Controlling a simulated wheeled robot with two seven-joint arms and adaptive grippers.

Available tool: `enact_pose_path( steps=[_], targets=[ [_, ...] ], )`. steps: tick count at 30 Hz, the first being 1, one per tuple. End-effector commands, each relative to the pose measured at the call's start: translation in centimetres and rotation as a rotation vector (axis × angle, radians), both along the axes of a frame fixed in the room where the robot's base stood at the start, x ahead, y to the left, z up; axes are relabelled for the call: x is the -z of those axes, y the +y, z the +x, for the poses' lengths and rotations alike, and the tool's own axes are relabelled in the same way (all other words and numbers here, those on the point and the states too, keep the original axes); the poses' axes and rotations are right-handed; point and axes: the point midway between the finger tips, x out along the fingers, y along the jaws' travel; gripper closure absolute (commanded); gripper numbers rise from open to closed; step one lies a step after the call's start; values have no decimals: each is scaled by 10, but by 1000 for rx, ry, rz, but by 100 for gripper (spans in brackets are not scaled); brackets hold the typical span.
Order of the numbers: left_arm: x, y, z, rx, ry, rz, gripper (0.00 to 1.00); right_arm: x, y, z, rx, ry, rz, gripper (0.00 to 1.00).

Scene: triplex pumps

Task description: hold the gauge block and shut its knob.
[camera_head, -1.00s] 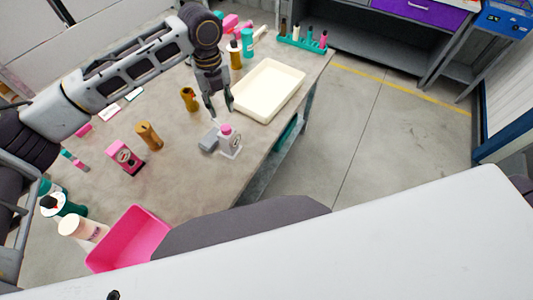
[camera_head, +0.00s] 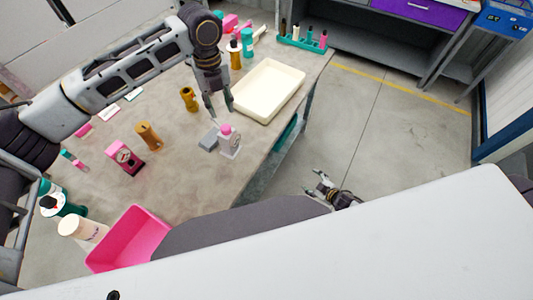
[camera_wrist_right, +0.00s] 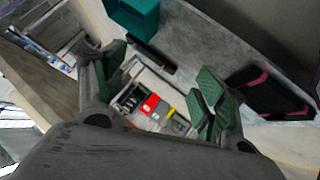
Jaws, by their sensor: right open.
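A pale grey gauge block (camera_head: 230,146) with a pink knob on top stands upright near the table's right edge, beside a small grey block (camera_head: 208,141). My left gripper (camera_head: 221,112) hangs just above and behind it, its fingers apart and nothing visible between them. A pink gauge block (camera_head: 124,157) with a round dial stands further left on the table. My right gripper (camera_head: 322,184) is open and empty, out over the floor to the right of the table. Its two green-padded fingers are spread in the right wrist view (camera_wrist_right: 160,90).
A cream tray (camera_head: 241,103) lies behind the pale gauge block. Ochre cylinders (camera_head: 149,136), bottles and a pink bin (camera_head: 140,222) occupy the table's left and front. A teal rack (camera_head: 300,42) holds bottles at the back. Floor right of the table is clear.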

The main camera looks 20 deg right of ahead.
Motion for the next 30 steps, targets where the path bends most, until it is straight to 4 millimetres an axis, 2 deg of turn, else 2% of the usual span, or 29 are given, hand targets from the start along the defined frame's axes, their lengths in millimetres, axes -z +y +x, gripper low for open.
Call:
enact_pose_path(
  steps=[6, 15, 21, 27, 30],
  targets=[
    [0, 0, 0, 0, 0, 0, 64, -59, 44, 31, -81, -121, 80, 29],
    [0, 0, 0, 0, 0, 0, 64, -144, 106, 54, -189, -268, 220, 29],
    [0, 0, 0, 0, 0, 0, 64, -202, 148, 58, -262, -350, 338, 29],
    [0, 0, 0, 0, 0, 0, 64, -259, 186, 53, -346, -405, 483, 29],
    [0, 0, 0, 0, 0, 0, 64, -274, 198, 47, -377, -401, 555, 29]
  ],
)
